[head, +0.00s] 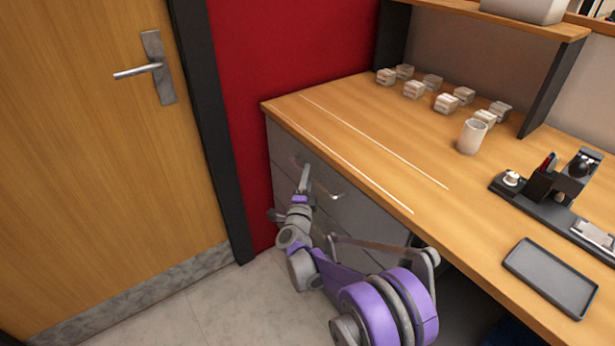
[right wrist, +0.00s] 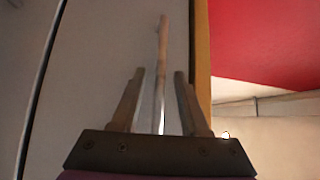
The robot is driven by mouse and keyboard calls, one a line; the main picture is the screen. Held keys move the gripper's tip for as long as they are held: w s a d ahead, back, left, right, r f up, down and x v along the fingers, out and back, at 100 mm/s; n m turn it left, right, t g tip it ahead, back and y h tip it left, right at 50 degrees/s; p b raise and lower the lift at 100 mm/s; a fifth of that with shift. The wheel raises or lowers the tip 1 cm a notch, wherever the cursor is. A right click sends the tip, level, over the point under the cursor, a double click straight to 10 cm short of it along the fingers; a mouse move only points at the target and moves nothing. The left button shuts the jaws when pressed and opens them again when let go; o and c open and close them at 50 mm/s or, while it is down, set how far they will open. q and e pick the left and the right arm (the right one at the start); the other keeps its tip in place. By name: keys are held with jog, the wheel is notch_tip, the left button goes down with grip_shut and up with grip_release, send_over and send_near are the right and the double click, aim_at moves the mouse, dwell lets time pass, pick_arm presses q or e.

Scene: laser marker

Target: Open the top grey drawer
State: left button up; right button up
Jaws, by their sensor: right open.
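The top grey drawer (head: 285,147) is under the left end of the wooden desk, its front flush with the cabinet. Its slim metal handle (head: 337,196) is partly hidden by my gripper. My right gripper (head: 306,172) is at the drawer front, by the handle. In the right wrist view the gripper (right wrist: 159,76) is open. The handle bar (right wrist: 163,42) runs between its two fingers, with a gap visible on each side, beside the grey drawer face (right wrist: 100,55). My left gripper is not in view.
The wooden desk top (head: 340,120) overhangs the drawers. It carries several small blocks (head: 414,90), a white cup (head: 472,136), a black tray (head: 551,277) and a dark organizer (head: 545,210). A red wall (head: 285,45) and a wooden door (head: 85,150) stand left. The floor (head: 215,305) there is clear.

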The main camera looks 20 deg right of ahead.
jog(key=shift+w+d, duration=0.1)
jog(key=shift+w, duration=0.2)
grip_shut()
dwell(1.3)
